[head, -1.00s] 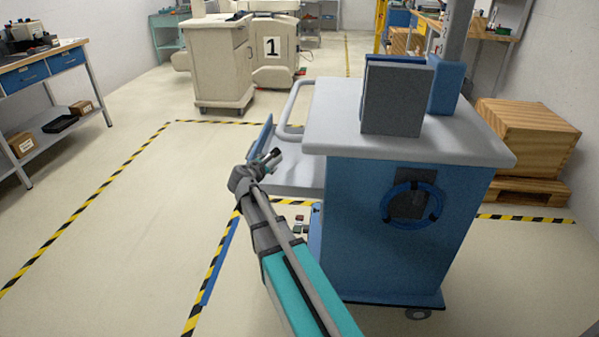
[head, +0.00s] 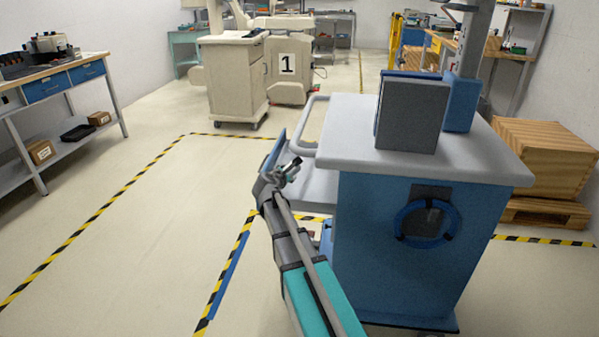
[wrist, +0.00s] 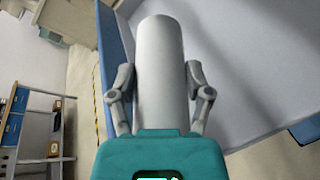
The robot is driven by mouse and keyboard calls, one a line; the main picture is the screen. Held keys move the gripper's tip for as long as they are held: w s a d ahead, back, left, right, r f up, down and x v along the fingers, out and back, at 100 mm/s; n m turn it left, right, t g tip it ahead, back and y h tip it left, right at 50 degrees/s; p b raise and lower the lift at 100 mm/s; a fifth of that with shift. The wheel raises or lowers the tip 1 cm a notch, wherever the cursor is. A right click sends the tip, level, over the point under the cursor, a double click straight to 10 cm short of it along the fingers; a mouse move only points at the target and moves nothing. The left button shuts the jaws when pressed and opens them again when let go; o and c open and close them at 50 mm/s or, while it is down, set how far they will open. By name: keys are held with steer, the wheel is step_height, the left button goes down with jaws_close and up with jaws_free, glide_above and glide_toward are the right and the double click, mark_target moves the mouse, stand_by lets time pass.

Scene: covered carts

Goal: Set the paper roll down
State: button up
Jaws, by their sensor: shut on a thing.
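The paper roll (wrist: 162,70) is a plain white cylinder in the wrist view. It lies lengthwise between the two fingers of my gripper (wrist: 161,85), which is shut on it. In the head view my gripper (head: 285,172) is beside the left side of the blue cart, near its pale side shelf (head: 314,194). I cannot make out the roll in the head view. In the wrist view a broad pale grey surface (wrist: 235,70) lies behind and to the right of the roll. I cannot tell whether the roll touches it.
The cart (head: 390,235) has a light top (head: 350,140) carrying a grey box (head: 411,116). A looped handle (head: 305,125) rises by the shelf. A workbench (head: 60,75) stands at left, wooden crates (head: 545,155) at right. The taped floor left of my arm is clear.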

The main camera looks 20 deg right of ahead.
glide_above(300, 177)
steer(key=shift+w+f+b, duration=0.1)
steer(key=shift+f+b, duration=1.65)
steer(key=shift+f+b, duration=1.75)
steer(key=shift+f, duration=0.05)
steer(key=o, duration=1.3)
steer(key=shift+c, duration=0.2)
